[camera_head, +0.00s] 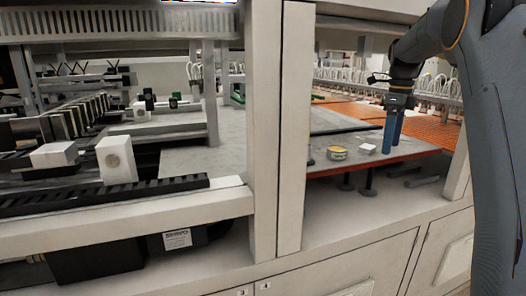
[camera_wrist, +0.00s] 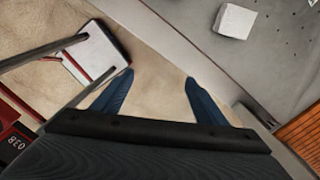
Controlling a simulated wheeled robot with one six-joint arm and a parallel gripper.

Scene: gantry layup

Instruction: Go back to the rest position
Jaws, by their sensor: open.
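My gripper (camera_head: 392,131) hangs from my arm at the right in the head view, its blue fingers pointing down near the front edge of the grey and orange table (camera_head: 322,168). In the wrist view my gripper (camera_wrist: 158,88) shows two blue fingers spread well apart, with nothing between them. Beyond the fingers in that view lies a beige floor or surface. A small white block (camera_head: 367,149) lies on the table to the left of the fingers, apart from them. It also shows in the wrist view, likely as the white block (camera_wrist: 235,21) at the upper right.
A thick white frame post (camera_head: 280,130) stands left of the table. Orange perforated panels (camera_head: 425,128) lie behind my gripper. White blocks (camera_head: 116,158) stand on a black rail at the left.

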